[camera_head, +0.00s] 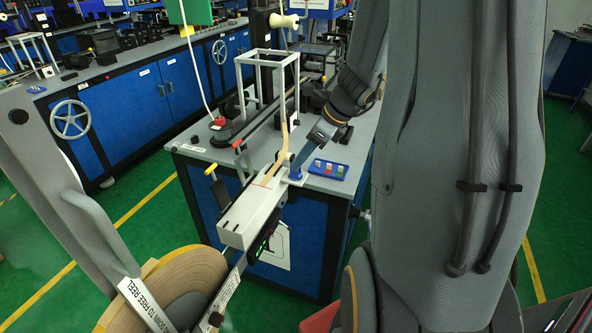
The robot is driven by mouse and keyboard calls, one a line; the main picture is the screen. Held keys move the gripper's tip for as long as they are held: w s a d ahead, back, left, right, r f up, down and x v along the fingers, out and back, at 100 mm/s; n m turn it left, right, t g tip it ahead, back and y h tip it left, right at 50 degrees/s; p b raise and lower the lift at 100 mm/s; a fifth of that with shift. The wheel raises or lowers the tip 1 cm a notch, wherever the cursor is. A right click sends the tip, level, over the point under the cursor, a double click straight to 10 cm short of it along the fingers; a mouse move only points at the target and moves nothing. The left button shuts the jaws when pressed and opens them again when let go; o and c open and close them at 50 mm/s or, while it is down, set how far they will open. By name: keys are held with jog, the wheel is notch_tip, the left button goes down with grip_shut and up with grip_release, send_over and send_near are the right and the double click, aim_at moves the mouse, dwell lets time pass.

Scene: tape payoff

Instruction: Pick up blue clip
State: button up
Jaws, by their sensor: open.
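A small blue piece that looks like the blue clip (295,173) is at the right side of the white tape-feed block, on the grey bench top. My gripper (303,158) comes down from the upper right, with its fingers close above the blue piece. The jaws are open. The fingertips are small in the picture, so I cannot tell whether they touch the clip or stand around it.
A blue tray (328,169) with small buttons or parts lies just right of the clip. A tan tape strip (281,150) rises beside the white feed block (252,213). A white frame (267,75) stands behind. A large tape reel (180,285) is at the lower left.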

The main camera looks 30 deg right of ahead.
jog(key=shift+x, duration=2.25)
jog(key=shift+s+a, duration=0.15)
jog(key=shift+a, duration=0.05)
